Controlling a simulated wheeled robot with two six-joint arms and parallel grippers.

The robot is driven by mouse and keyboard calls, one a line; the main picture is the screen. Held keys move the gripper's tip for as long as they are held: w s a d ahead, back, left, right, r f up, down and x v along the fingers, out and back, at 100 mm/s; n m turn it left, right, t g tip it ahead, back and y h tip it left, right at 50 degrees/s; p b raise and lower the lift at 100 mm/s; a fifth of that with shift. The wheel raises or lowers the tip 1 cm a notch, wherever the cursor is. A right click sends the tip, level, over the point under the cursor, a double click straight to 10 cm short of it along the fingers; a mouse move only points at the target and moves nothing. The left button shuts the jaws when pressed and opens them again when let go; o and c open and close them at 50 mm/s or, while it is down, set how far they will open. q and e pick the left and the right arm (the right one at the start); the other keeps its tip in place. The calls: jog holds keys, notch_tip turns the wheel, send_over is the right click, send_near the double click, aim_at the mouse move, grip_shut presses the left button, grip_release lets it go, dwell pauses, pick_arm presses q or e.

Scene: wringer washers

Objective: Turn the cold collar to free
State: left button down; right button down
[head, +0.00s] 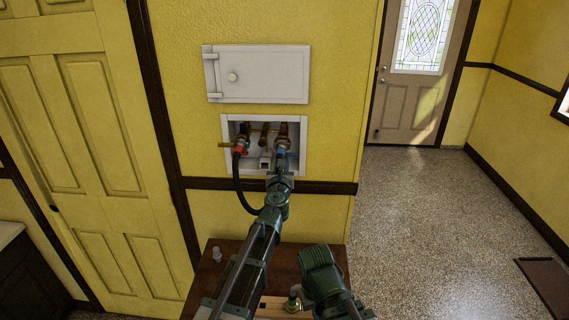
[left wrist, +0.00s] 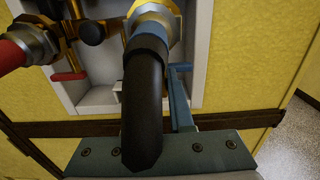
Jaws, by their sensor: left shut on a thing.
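The cold collar (left wrist: 172,22) is at the right of the open wall box (head: 226,130), with a blue sleeve (left wrist: 152,10) and a black hose (left wrist: 142,95) below it.
The hot hose's red sleeve (left wrist: 14,50) and metal collar (left wrist: 38,40) are at the left, near a small red handle (left wrist: 70,76). A white panel (head: 265,75) is above the box. A dark table (head: 215,282) stands below. Open floor (head: 435,220) lies to the right.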

dwell(0.6)
pick_arm(q)
jog(key=c, duration=0.8)
grip_release()
jog(key=s, duration=1.4)
jog(key=shift+w+a, duration=0.1)
